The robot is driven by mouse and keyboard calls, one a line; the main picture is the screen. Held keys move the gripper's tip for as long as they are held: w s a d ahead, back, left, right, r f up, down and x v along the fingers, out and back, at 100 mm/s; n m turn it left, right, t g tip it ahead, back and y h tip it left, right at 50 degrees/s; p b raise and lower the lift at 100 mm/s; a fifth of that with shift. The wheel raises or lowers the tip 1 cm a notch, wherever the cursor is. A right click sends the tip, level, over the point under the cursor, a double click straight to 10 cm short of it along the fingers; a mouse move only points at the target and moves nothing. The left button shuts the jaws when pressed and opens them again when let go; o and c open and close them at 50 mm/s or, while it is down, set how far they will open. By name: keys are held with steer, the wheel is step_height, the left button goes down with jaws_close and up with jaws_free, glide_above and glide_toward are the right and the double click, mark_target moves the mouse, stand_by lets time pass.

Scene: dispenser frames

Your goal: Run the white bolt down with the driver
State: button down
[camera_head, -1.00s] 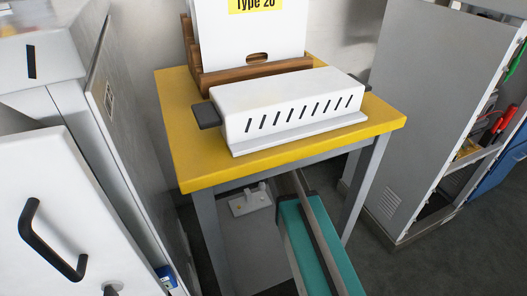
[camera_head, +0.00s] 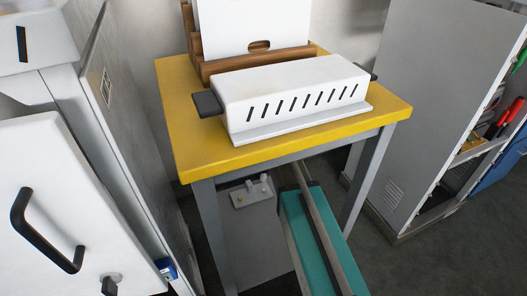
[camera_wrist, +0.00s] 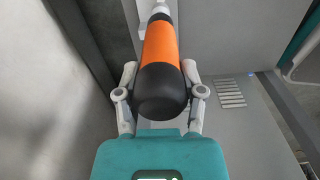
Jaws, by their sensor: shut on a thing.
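The driver (camera_wrist: 160,62) has an orange and black handle and a pale shaft leading out past the top edge of the wrist view. My gripper (camera_wrist: 160,88) is shut on its handle, with one pale finger on each side and the black butt end toward the camera. The driver's tip is out of the picture. I cannot make out the white bolt in either view. My gripper does not show in the head view.
A yellow table (camera_head: 290,150) bears a white slotted box (camera_head: 295,95) and a wooden rack (camera_head: 225,68) with white panels. Under it is a grey plate with small pegs (camera_head: 253,192). Cabinets stand left (camera_head: 70,200) and right (camera_head: 425,110), close to the table.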

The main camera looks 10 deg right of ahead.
mark_target(263, 165)
steer(key=shift+f+b, duration=2.95)
steer(key=shift+f, duration=0.25)
steer(key=shift+f+b, duration=0.8)
stand_by(2.1)
steer(key=shift+r, duration=0.1)
stand_by(0.3)
steer(key=shift+r+p, duration=2.45)
steer(key=shift+p, duration=0.05)
